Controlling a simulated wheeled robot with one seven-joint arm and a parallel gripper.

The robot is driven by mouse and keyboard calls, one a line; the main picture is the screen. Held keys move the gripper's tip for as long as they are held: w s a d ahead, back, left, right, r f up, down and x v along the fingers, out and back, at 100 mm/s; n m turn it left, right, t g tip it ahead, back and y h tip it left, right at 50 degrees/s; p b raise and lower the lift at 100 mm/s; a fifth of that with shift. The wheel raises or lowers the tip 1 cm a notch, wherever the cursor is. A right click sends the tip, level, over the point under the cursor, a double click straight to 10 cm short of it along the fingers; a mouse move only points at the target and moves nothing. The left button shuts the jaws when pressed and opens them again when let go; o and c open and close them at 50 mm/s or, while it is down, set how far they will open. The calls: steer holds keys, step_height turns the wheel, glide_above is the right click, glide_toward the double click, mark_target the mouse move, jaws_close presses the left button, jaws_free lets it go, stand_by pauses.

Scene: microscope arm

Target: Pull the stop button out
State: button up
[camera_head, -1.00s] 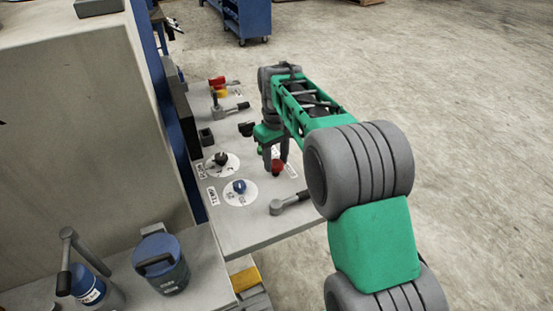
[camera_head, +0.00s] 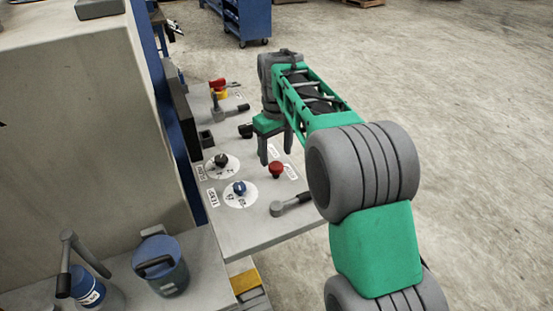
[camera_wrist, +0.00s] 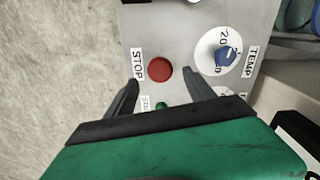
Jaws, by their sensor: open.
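The stop button is a red mushroom-shaped knob (camera_head: 276,168) on the grey control panel (camera_head: 247,226). In the wrist view the red button (camera_wrist: 159,68) sits beside a STOP label (camera_wrist: 137,64). My gripper (camera_head: 276,156) hangs above the panel behind the button, its fingers pointing down. In the wrist view its two dark fingers (camera_wrist: 162,85) are spread, with the button just beyond the tips and nothing between them. How far the stem stands out of the panel is hard to tell.
A blue TEMP knob (camera_head: 239,188) on a white dial and a black knob (camera_head: 221,160) stand left of the button. A grey lever (camera_head: 290,204) lies in front. A green button (camera_wrist: 162,105) is near the fingers. Red and yellow controls (camera_head: 219,88) stand farther back.

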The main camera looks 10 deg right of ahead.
mark_target(277, 167)
steer(key=shift+r, duration=2.3)
steer(key=s+f+m+t, duration=0.1)
steer(key=s+f+m, duration=0.1)
steer(key=s, duration=0.9)
steer(key=s+f+m+t, duration=0.2)
steer(key=s+f, duration=0.3)
steer(key=s, duration=0.6)
steer(key=shift+s+f, duration=0.15)
steer(key=shift+f, duration=0.05)
